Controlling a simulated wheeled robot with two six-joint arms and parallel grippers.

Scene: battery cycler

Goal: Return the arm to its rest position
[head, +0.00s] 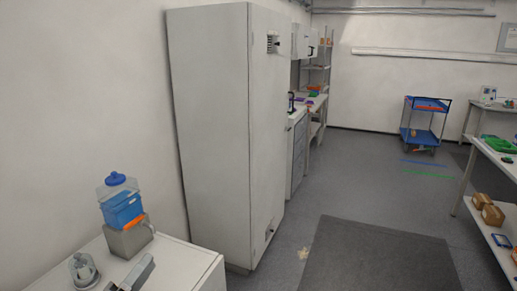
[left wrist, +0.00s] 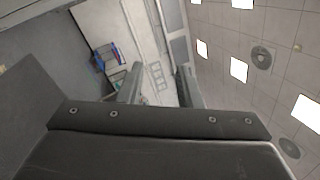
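My left gripper (head: 130,279) shows at the bottom left edge of the head view, in front of the white cabinet top. In the left wrist view its two fingers (left wrist: 160,88) stand apart with nothing between them, and the far wall shows through the gap. The rest of the left arm is outside the head view. My right gripper is in neither view.
A tall white cabinet (head: 222,130) stands beyond. A dark mat (head: 375,258) lies on open floor; a blue cart (head: 423,120) stands far back.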

